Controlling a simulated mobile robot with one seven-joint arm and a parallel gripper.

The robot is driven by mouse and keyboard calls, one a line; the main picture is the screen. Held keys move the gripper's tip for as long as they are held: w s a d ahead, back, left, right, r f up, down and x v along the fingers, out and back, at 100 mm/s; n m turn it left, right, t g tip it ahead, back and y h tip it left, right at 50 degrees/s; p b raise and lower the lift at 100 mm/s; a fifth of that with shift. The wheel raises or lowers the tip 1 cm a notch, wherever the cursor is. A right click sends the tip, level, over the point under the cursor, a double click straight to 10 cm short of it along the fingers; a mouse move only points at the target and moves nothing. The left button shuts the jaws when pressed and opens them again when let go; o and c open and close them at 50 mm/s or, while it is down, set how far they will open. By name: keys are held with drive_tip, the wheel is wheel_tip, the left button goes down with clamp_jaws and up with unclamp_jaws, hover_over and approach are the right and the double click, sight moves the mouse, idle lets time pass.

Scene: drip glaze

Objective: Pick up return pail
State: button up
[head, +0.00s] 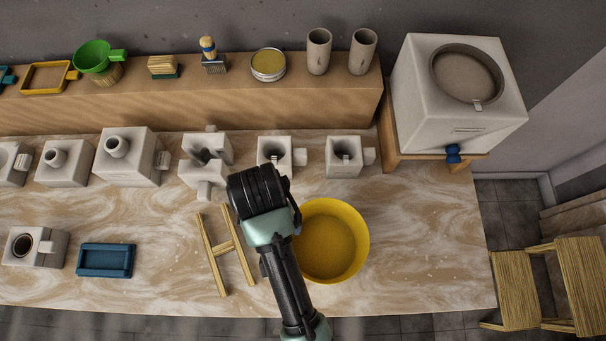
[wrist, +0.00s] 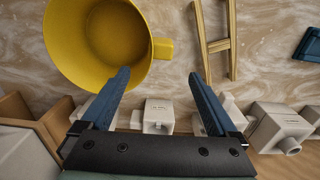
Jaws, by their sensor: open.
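The return pail, which I take to be the round yellow vessel (head: 345,240), stands upright on the marbled table, right of my arm in the head view. In the wrist view the yellow pail (wrist: 70,50) fills the upper left, with its short tab handle (wrist: 163,48) pointing right. My gripper (wrist: 158,76) is open and empty. The handle lies just beyond the fingertips, roughly in line with the gap between them, and I see no contact. In the head view my arm hides the handle and the fingers.
A wooden H-shaped stand (head: 223,248) lies left of the pail. White mould blocks (head: 343,157) line the table behind it. A blue tray (head: 106,260) lies farther left. A large white container (head: 420,110) stands at the back right. The table right of the pail is clear.

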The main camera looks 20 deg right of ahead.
drive_tip(key=shift+f, duration=0.45)
wheel_tip(320, 180, down, 6)
drive_tip(key=shift+s+f+p, duration=0.15)
drive_tip(key=shift+p, duration=0.15)
drive_tip(key=shift+s+f, duration=0.15)
drive_tip(key=shift+f, duration=0.3)
drive_tip(key=shift+a+f+p, duration=0.1)
drive_tip(key=shift+f+p, duration=0.4)
drive_tip(key=shift+f, duration=1.7)
drive_tip(key=shift+c, duration=0.3)
clamp_jaws()
